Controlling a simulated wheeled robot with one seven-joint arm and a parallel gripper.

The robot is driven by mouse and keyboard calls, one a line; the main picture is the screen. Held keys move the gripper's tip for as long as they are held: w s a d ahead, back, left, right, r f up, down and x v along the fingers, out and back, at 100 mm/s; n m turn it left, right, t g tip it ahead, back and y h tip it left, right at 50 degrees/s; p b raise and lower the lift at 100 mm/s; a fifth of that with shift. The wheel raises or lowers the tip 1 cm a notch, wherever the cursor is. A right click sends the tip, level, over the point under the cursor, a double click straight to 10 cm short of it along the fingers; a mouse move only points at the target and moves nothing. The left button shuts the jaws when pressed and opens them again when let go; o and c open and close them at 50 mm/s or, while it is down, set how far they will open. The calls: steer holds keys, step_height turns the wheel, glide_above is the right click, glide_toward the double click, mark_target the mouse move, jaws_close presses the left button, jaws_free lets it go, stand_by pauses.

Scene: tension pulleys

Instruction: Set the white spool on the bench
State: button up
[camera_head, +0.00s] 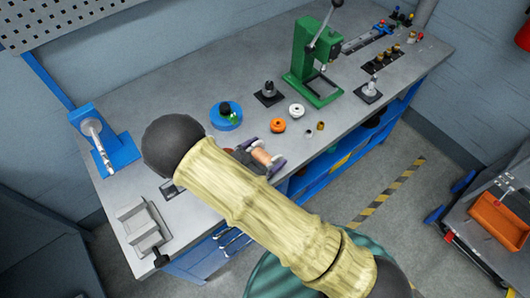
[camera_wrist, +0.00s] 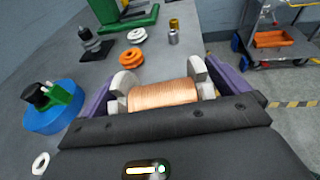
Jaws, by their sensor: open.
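A spool with white flanges and a copper-coloured winding (camera_wrist: 163,94) lies on its side between the purple fingers of my gripper (camera_wrist: 163,78) in the wrist view. The fingers are open, one beyond each flange. In the head view the spool's copper winding (camera_head: 262,157) shows at the bench's front edge, with my gripper (camera_head: 264,154) around it and my arm hiding part of the scene. Whether the spool touches the bench (camera_head: 330,125) is hard to tell. A separate small white pulley (camera_head: 297,110) lies flat on the bench.
An orange pulley (camera_head: 278,125) and small metal and brass cylinders (camera_head: 308,133) lie close by. A blue round base (camera_head: 226,116) stands behind my gripper. A green press (camera_head: 312,65) stands farther back. A grey vise-like block (camera_head: 142,226) is at the left end.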

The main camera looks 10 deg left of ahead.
steer(key=shift+r, duration=0.15)
steer(key=b+v, duration=0.3)
steer(key=v, duration=0.9)
steer(key=shift+d, duration=0.1)
